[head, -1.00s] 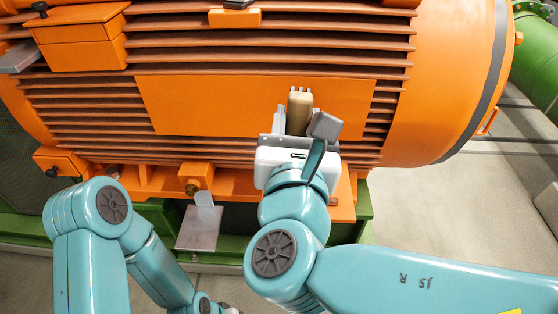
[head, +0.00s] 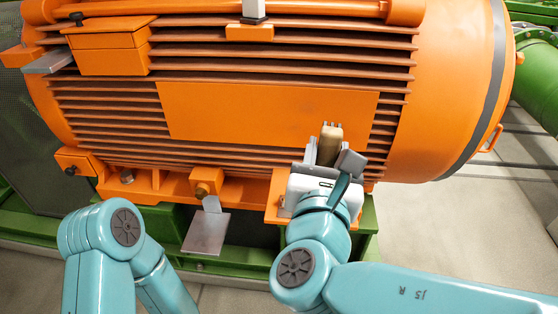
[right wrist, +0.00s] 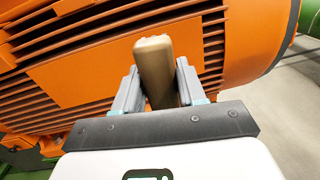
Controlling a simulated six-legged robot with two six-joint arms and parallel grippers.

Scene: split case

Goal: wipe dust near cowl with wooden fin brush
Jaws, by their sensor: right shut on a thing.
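My right gripper (head: 328,150) is shut on the wooden fin brush (head: 331,143), seen as a tan block between the fingers. In the right wrist view the brush (right wrist: 156,68) stands up between both fingers (right wrist: 154,92), in front of the orange motor's fins. Its bristles are hidden, and I cannot tell whether it touches the fins. The smooth orange cowl (head: 445,90) is at the motor's right end, to the right of the gripper. The fins (head: 385,125) beside the brush look brownish; I cannot make out distinct dust.
A flat orange panel (head: 260,112) covers the middle of the fins. An orange box (head: 108,50) juts out at upper left. Floor at right (head: 470,215) is clear.

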